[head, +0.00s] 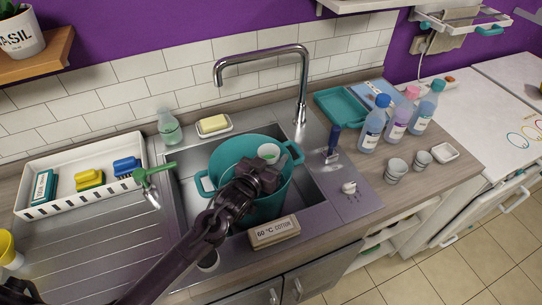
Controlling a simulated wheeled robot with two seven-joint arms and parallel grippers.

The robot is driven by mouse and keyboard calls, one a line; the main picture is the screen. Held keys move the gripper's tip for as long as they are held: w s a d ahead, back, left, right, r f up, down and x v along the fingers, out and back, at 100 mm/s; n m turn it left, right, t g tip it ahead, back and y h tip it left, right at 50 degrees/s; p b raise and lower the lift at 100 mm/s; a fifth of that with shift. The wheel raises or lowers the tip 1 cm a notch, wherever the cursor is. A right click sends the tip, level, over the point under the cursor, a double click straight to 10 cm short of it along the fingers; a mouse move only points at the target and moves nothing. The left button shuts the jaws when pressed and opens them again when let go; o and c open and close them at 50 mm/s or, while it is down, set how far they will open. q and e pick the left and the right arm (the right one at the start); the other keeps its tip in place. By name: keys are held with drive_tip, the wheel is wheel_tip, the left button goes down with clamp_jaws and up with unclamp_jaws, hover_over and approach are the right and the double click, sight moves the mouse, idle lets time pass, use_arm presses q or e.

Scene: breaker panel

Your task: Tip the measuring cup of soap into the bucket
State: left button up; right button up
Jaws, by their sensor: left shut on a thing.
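A teal bucket (226,153) with side handles stands in the steel sink. My left gripper (266,168) is over the bucket's opening and shut on a small whitish measuring cup (268,151). The cup's open top shows to the camera, with something green inside, probably the soap. It is over the inside of the bucket, towards its right side. How far it is tilted is hard to tell. My gripper and forearm hide the cup's lower part and part of the bucket's front. My right gripper is not in view.
The tap (303,85) rises behind the bucket. A "60 °C cotton" box (274,232) sits at the front edge. Several bottles (397,122) and small cups (396,170) stand right.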

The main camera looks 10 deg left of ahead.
use_arm(q)
drive_tip(key=shift+s+r, duration=0.1)
drive_tip(key=shift+p, duration=0.4)
drive_tip(key=n, duration=0.1)
drive_tip(key=n+p, duration=0.1)
drive_tip(key=shift+s+d+r+n+h+p, duration=0.2)
drive_tip(key=shift+d+r+n+h+p, duration=0.1)
drive_tip(key=shift+d+r, duration=0.1)
drive_tip(key=n, duration=0.1)
drive_tip(key=n+p, duration=0.1)
drive_tip(key=n, duration=0.1)
drive_tip(key=shift+d+r+h+p, duration=0.25)
drive_tip(key=shift+d+h+p, duration=0.05)
drive_tip(key=shift+h, duration=0.1)
drive_tip(key=n+p, duration=0.1)
drive_tip(key=n, duration=0.2)
drive_tip(key=shift+r+h, duration=0.1)
drive_tip(key=shift+h, duration=0.3)
drive_tip(key=shift+a+n+p, duration=0.1)
drive_tip(key=shift+n+p, duration=0.2)
drive_tip(key=shift+n, duration=0.6)
drive_tip(key=shift+f, duration=0.2)
drive_tip(key=shift+r, duration=0.1)
